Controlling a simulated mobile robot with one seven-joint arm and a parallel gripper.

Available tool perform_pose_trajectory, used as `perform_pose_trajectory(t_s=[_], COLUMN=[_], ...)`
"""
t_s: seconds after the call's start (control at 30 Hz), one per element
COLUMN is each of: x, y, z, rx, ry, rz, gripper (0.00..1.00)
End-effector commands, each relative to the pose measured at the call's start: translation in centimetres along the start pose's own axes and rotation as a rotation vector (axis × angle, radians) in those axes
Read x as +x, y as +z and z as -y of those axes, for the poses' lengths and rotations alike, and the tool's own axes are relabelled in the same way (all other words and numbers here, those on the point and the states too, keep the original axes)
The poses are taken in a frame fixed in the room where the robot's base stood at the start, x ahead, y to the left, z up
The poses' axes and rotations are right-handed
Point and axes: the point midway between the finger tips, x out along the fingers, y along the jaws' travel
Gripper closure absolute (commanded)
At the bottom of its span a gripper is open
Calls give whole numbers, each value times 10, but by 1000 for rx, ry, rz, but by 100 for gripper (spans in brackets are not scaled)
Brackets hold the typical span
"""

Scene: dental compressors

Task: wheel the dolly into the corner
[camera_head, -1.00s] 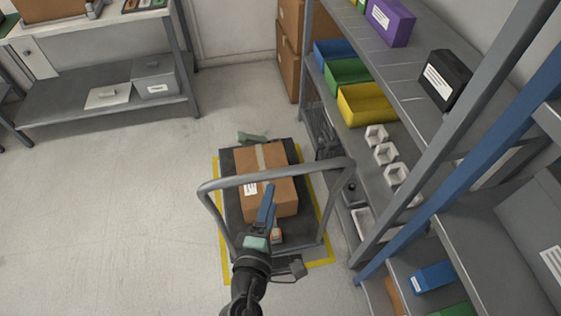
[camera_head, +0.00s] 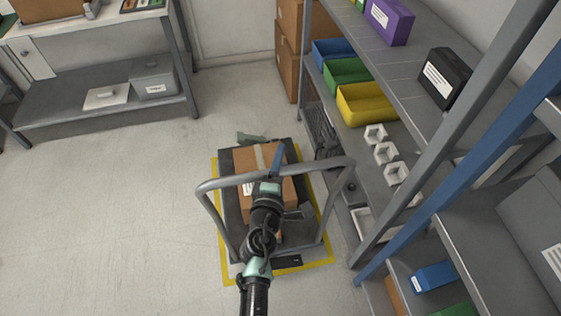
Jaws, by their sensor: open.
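The dolly (camera_head: 230,213) is a dark flat platform with a grey tubular push handle (camera_head: 207,188) at its near end. It stands within a yellow floor outline (camera_head: 224,270) beside the shelving. A taped cardboard box (camera_head: 247,160) with a white label sits on the platform, partly hidden behind my arm. My gripper (camera_head: 277,158) is open and appears over the handle's top bar and the box. I cannot tell whether it touches the bar, and its fingers are only partly visible.
Grey shelving (camera_head: 400,90) with colored bins, including a yellow bin (camera_head: 367,104), stands close on the right. Cardboard boxes (camera_head: 287,65) are stacked at the back wall. A workbench (camera_head: 100,110) stands at upper left. The floor (camera_head: 110,210) left of the dolly is clear.

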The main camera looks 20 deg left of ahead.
Motion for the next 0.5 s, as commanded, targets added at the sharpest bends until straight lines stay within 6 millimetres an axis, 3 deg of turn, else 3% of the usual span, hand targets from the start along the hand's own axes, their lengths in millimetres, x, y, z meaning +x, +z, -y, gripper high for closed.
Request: perform_pose_trajectory(t_s=[0.2,0.5], x=[0,0], y=[0,0], z=[0,0], rx=[0,0], ry=[1,0], rz=[0,0], gripper=[39,93])
